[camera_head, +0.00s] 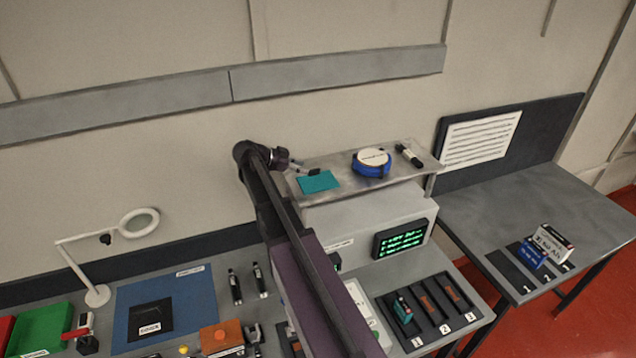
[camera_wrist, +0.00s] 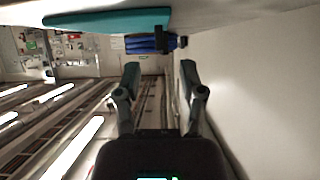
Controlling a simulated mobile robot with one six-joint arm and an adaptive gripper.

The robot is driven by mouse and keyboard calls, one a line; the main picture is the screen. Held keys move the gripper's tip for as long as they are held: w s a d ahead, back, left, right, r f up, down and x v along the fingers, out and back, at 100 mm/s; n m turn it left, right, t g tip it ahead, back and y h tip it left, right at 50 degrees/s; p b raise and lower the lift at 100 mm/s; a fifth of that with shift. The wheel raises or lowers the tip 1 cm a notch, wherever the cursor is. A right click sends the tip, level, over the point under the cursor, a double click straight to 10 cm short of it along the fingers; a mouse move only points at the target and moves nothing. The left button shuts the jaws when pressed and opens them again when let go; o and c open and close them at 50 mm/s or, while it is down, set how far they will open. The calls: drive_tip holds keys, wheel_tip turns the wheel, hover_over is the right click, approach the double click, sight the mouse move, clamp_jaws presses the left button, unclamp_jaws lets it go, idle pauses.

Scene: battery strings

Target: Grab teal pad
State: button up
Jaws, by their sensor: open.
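The teal pad (camera_head: 319,183) lies flat at the left end of a raised metal shelf. It also shows in the wrist view (camera_wrist: 108,20), along the top of the picture. My gripper (camera_head: 309,170) is at the pad's back edge in the head view, close above or beside it; the exact gap is hard to tell. In the wrist view my gripper's two fingers (camera_wrist: 159,66) are spread apart with nothing between them. The pad is outside the fingers and clear of them in that view.
On the same shelf (camera_head: 345,190) stand a blue round device with a white face (camera_head: 372,162) and a dark cylinder (camera_head: 408,155) farther right. The wall (camera_wrist: 260,80) runs close behind.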

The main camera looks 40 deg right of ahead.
sight(314, 170)
drive_tip(key=shift+d+f, duration=0.1)
drive_tip(key=b+x, duration=0.2)
drive_tip(key=x, duration=0.2)
drive_tip(key=shift+f, duration=0.2)
drive_tip(key=shift+s+d+f+b, duration=0.1)
drive_tip(key=shift+d+b, duration=0.2)
drive_tip(key=shift+d, duration=0.1)
clamp_jaws()
